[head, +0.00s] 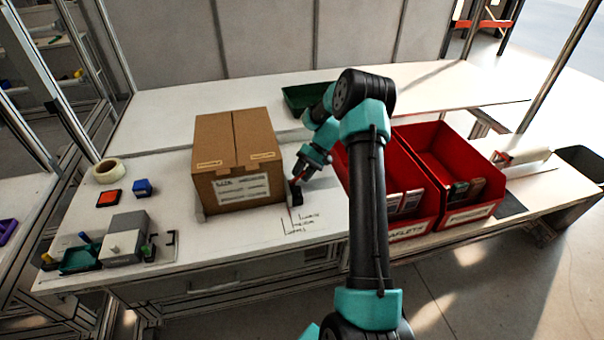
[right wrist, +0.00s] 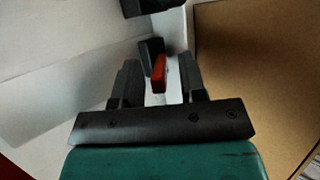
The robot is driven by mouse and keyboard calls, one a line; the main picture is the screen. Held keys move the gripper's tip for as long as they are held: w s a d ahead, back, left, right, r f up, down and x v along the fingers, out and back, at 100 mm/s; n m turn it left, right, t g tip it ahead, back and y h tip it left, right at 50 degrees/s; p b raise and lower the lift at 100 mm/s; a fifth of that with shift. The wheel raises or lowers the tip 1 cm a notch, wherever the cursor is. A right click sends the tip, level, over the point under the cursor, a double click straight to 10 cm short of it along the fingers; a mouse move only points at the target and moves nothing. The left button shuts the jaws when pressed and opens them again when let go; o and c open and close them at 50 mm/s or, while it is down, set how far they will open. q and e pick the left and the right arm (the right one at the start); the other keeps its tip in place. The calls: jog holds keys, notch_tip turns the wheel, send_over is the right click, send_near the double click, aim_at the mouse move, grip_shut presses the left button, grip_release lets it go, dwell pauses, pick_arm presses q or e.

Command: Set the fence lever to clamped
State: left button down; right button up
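The fence lever has a red handle, which stands between the fingers of my right gripper in the right wrist view (right wrist: 159,73). A dark block (right wrist: 150,50) sits just beyond the handle. In the head view the lever's black base (head: 296,196) is on the table at the right side of the cardboard box (head: 237,160). My right gripper (head: 301,177) reaches down to it from above right. In the right wrist view my right gripper (right wrist: 158,80) is open, with gaps visible beside the red handle. My left gripper is not in view.
Two red bins (head: 450,150) stand to the right, and a green tray (head: 296,103) lies behind. Tape (head: 107,171), small blocks and a grey fixture (head: 125,240) are on the left. The table front has marked lines near the lever.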

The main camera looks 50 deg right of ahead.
jog(key=shift+d+r, duration=0.1)
jog(key=v, duration=1.7)
jog(key=shift+o, duration=0.4)
jog(key=shift+r, duration=0.1)
jog(key=a+r+n+h, duration=0.2)
jog(key=a+n+h, duration=0.3)
jog(key=n, duration=0.3)
jog(key=a+r+n+h, duration=0.3)
jog(key=a+n+h, duration=0.2)
jog(key=a+n, duration=0.3)
jog(key=shift+w+a+g, duration=0.2)
jog(key=shift+w+g, duration=0.1)
jog(key=shift+w, duration=0.15)
jog(key=shift+f, duration=0.15)
